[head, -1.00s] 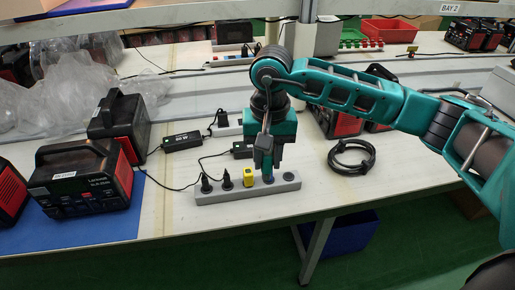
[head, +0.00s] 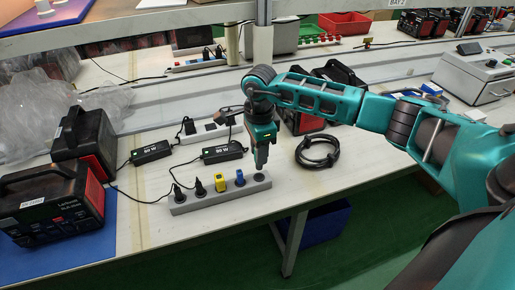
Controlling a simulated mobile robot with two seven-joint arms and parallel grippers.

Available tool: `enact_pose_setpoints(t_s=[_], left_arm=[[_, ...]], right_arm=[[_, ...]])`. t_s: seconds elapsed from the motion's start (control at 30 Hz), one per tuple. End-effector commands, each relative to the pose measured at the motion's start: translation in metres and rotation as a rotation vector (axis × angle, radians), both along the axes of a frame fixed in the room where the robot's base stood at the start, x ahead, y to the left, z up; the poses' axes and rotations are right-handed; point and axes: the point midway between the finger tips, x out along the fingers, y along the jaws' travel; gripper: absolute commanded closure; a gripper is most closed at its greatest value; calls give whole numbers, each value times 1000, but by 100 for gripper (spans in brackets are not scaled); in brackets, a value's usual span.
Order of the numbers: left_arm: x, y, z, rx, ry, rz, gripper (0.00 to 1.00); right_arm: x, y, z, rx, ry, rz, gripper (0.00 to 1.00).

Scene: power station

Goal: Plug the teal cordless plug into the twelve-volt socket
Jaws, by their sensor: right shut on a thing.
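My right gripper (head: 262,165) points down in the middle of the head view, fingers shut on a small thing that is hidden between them. I cannot make out its colour or shape. The fingertips appear just above or behind the right end of a grey socket strip (head: 206,203). The strip's rightmost socket (head: 260,177) has no plug in it. A blue plug (head: 240,178) stands upright in the strip, left of the gripper and apart from it. No teal plug shows clearly, and I cannot read which socket is twelve-volt. My left gripper is out of view.
The strip also holds a yellow plug (head: 220,182) and two black plugs. Black power adapters (head: 222,152) and another strip (head: 210,131) lie behind. A coiled black cable (head: 318,150) lies to the right. Black-and-red power units (head: 52,208) stand at left. The bench front right is clear.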

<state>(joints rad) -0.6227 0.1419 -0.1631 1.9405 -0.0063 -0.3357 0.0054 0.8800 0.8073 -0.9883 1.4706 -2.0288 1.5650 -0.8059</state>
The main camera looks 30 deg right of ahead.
Motion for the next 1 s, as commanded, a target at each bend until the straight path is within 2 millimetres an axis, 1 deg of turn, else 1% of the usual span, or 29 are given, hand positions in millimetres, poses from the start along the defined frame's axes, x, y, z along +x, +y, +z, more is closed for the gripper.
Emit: enact_pose_setpoints(t_s=[0.03, 0.2, 0.3, 0.53, 0.7, 1.0], left_arm=[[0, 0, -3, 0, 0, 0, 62], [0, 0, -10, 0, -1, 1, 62], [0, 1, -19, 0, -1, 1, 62], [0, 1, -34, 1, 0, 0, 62], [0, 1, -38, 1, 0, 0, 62], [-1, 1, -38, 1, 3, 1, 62]], right_arm=[[0, 0, -6, 0, 1, 1, 100], [-1, 0, -21, 0, 2, 2, 100], [0, 0, -33, 1, 0, 2, 100], [0, 0, -53, 1, 0, 3, 100], [0, 0, -58, -1, 0, 3, 100], [0, 0, -58, -1, 1, 3, 100]])
